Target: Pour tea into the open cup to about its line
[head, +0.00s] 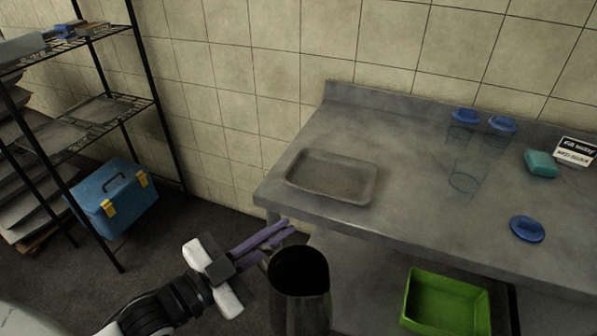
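A dark metal pitcher (300,302) is at the bottom middle, upright or nearly so, in front of the table's edge. Its inside looks dark and I cannot make out the tea. My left gripper (284,231), with purple fingers close together, is at the pitcher's upper left side and appears to hold it; the exact grip is hidden. The open cup (465,181) is clear, with blue rings, and stands on the grey table; it looks empty. A loose blue lid (527,229) lies to its right and nearer. My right gripper is out of view.
Two clear cups with blue lids (466,116) (502,125) stand behind the open cup. A grey tray (373,187) lies at the table's left. A teal block (541,164) and a sign (576,151) are at right. A green bin (446,328) sits below.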

